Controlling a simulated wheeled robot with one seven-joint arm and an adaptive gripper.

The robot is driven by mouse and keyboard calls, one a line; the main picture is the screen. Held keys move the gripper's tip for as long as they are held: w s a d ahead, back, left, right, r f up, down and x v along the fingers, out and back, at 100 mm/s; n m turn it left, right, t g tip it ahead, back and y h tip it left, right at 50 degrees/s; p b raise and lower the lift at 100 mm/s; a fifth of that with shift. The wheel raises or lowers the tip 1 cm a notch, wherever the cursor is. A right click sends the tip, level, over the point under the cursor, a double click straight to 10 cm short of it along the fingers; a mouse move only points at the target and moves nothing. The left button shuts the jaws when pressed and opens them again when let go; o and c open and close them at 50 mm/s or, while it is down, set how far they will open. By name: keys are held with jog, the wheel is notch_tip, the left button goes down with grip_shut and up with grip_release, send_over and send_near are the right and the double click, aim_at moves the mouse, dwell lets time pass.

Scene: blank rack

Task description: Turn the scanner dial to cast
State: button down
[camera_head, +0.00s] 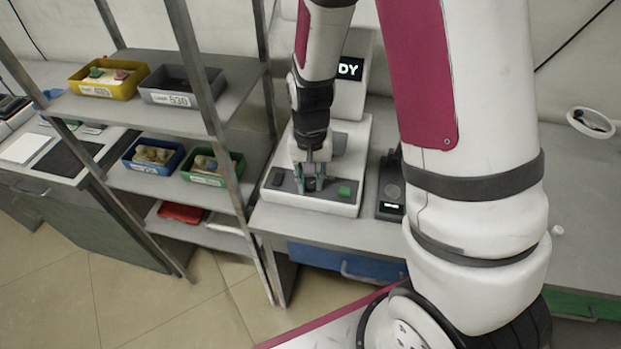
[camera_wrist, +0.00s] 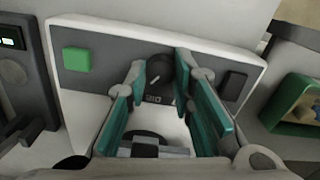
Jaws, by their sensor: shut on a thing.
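The scanner (camera_head: 338,203) is a white machine on the workbench. Its dark front panel bears a green button (camera_head: 345,190), a dark button (camera_head: 278,176) and a round dark dial (camera_wrist: 158,70). A screen (camera_head: 349,68) behind it shows letters ending in "DY"; the rest is hidden by my arm. My gripper (camera_head: 311,184) points down at the panel, its teal fingers on either side of the dial. In the wrist view my gripper (camera_wrist: 166,78) is shut on the dial. A small label (camera_wrist: 153,99) sits by the dial, too small to read surely.
A metal rack at left holds a yellow bin (camera_head: 109,78), a grey bin (camera_head: 181,86), a blue bin (camera_head: 153,156) and a green bin (camera_head: 212,167). Its upright stands close to the scanner's left. A dark device (camera_head: 391,188) sits right of the scanner.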

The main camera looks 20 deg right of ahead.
aim_at(310, 184)
jog(key=n, duration=0.4)
jog(key=shift+n, duration=0.3)
jog(key=n+p, duration=0.1)
jog(key=n, duration=0.2)
jog(key=shift+n, duration=0.4)
jog(key=n+p, duration=0.1)
jog(key=n, duration=0.3)
jog(key=shift+r, duration=0.1)
jog(key=shift+a+n+p, duration=0.1)
jog(key=shift+n+p, duration=0.55)
jog(key=shift+n, duration=0.95)
jog(key=c, duration=1.4)
grip_release()
jog(key=shift+o, duration=0.2)
notch_tip(310, 184, up, 12)
